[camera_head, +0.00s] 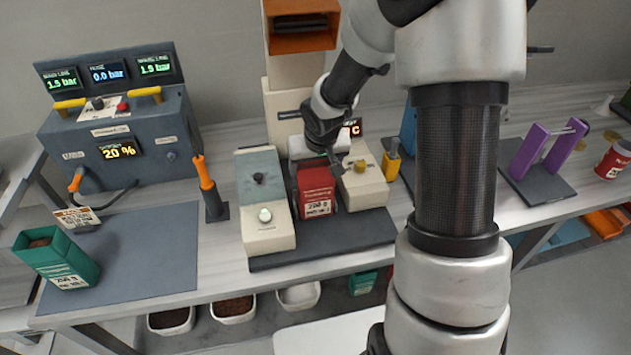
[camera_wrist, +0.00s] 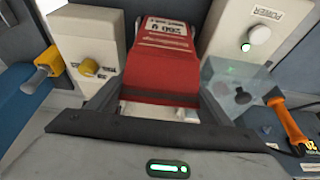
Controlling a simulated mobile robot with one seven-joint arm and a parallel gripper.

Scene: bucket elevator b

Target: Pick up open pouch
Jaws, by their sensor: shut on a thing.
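A red pouch (camera_head: 316,188) with a white "200 g" label stands between the two cream blocks of the bucket elevator machine (camera_head: 322,250). My gripper (camera_head: 315,172) reaches down over it, with a finger at each side, and is shut on it. In the wrist view the red pouch (camera_wrist: 163,62) lies between the fingers, with a pale band at its near end. Whether its top is open is hard to tell. A green pouch (camera_head: 58,258), open at the top with brown contents, stands tilted on the grey mat (camera_head: 150,260) at the left.
A control box (camera_head: 120,140) with displays stands at the back left. An orange-handled tool (camera_head: 207,185) stands left of the machine. A purple stand (camera_head: 540,155) and a red cup (camera_head: 612,160) are at the right. Tubs (camera_head: 233,308) sit below the table. The mat's middle is clear.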

